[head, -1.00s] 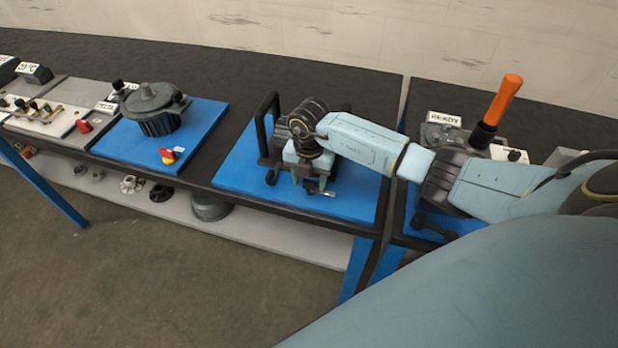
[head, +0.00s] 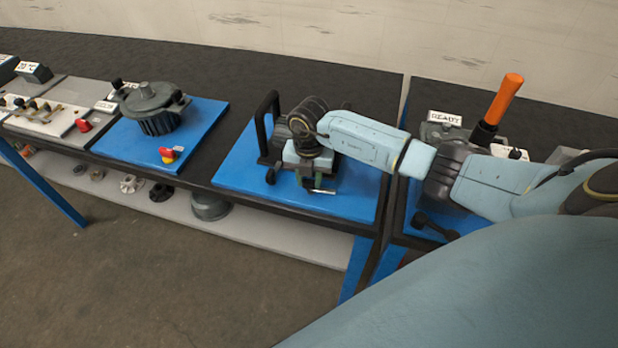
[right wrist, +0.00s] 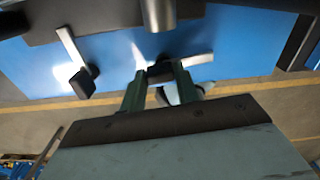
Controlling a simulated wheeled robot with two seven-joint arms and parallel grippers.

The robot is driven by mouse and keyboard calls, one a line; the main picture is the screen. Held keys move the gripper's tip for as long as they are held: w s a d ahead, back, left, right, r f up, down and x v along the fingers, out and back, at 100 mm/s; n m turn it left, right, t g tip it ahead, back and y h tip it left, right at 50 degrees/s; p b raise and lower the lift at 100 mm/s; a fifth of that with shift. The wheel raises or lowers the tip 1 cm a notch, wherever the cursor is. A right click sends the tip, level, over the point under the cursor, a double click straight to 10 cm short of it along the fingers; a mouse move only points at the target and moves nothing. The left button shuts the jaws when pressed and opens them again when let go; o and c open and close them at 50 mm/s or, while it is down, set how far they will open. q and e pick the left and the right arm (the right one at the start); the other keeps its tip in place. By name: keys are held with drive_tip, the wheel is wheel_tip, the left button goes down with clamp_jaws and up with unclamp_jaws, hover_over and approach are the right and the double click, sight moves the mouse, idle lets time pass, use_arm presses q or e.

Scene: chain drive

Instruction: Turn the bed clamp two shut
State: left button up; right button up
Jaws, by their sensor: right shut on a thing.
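My right gripper (head: 309,182) is over the front of the black fixture on the blue mat. In the right wrist view its two green fingers (right wrist: 160,85) are shut on the black knob (right wrist: 160,71) of a bed clamp lever. That clamp's pale metal lever (right wrist: 196,60) points sideways to the right from the knob. Another clamp lever (right wrist: 68,46) is to the left, slanting towards the camera, with its own black knob (right wrist: 83,82) free. That free knob also shows in the head view (head: 271,177). My arm hides much of the fixture. My left gripper is out of view.
A black upright handle (head: 268,120) stands left of my gripper. An orange-handled lever (head: 502,100) stands to the right, behind my arm. The blue mat's front edge is clear (head: 270,196).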

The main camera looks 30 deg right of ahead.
sight(310, 182)
drive_tip(key=n+b, duration=0.1)
drive_tip(key=n, duration=0.3)
drive_tip(key=n+b, duration=0.2)
drive_tip(key=n, duration=0.2)
drive_tip(key=shift+s, duration=0.1)
drive_tip(key=n+b, duration=0.2)
drive_tip(key=n, duration=0.3)
drive_tip(key=shift+s, duration=0.1)
drive_tip(key=shift+n+b, duration=1.05)
drive_tip(key=shift+n, duration=0.75)
drive_tip(key=o, duration=1)
drive_tip(key=shift+s, duration=0.1)
wheel_tip(310, 182, up, 14)
drive_tip(key=shift+f, duration=0.25)
